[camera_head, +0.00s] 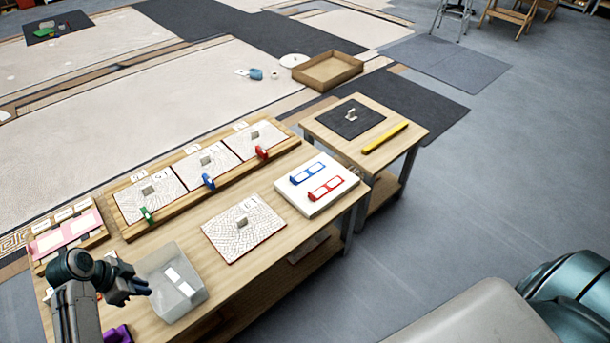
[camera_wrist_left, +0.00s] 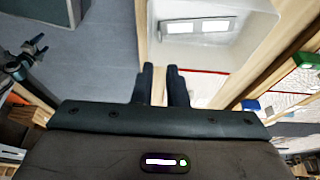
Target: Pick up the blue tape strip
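The blue tape strip (camera_head: 307,172) is a blue-edged strip with white windows. It lies on a white board (camera_head: 289,194) at the right end of the wooden table, beside a similar red strip (camera_head: 326,188). My left gripper (camera_head: 147,287) is far to its left, beside and above a translucent bin (camera_head: 196,299). In the left wrist view, my left gripper (camera_wrist_left: 160,70) has a narrow empty gap between its fingers, and the blue strip is not visible. A dark arm end at the left edge of the wrist view seems to be my right gripper (camera_wrist_left: 38,46); its opening is unclear.
Patterned panels with green (camera_head: 146,214), blue (camera_head: 209,181) and red (camera_head: 262,152) clips stand in a wooden rack behind. A loose patterned panel (camera_head: 243,228) lies between the bin and the white board. A smaller table with a yellow bar (camera_head: 385,138) stands at right.

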